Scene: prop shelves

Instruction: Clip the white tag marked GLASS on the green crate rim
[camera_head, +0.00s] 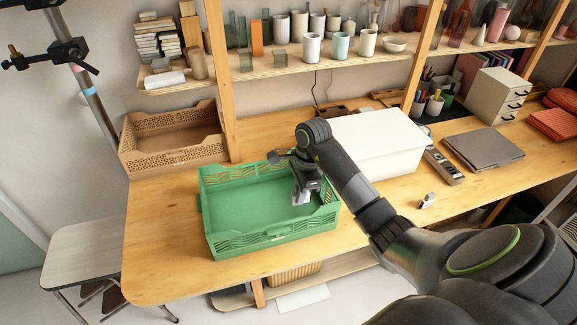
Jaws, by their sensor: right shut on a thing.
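The green crate (226,246) stands on the wooden table, open at the top and empty as far as I can see. My right gripper (301,194) reaches over the crate's right part, pointing down. It is shut on a small white tag (300,199), which shows just below the jaws near the crate's right wall. The tag's marking is too small to read, and I cannot tell whether it touches the rim. Another small whitish piece (428,200) stands on the table to the right. My left gripper is not in view.
A tan crate (172,157) stands at the back left. A white box (378,143) is behind my right arm. A grey laptop-like slab (483,149) lies farther right. Shelves of cups and vases (312,47) run above. The table's front left (160,250) is clear.

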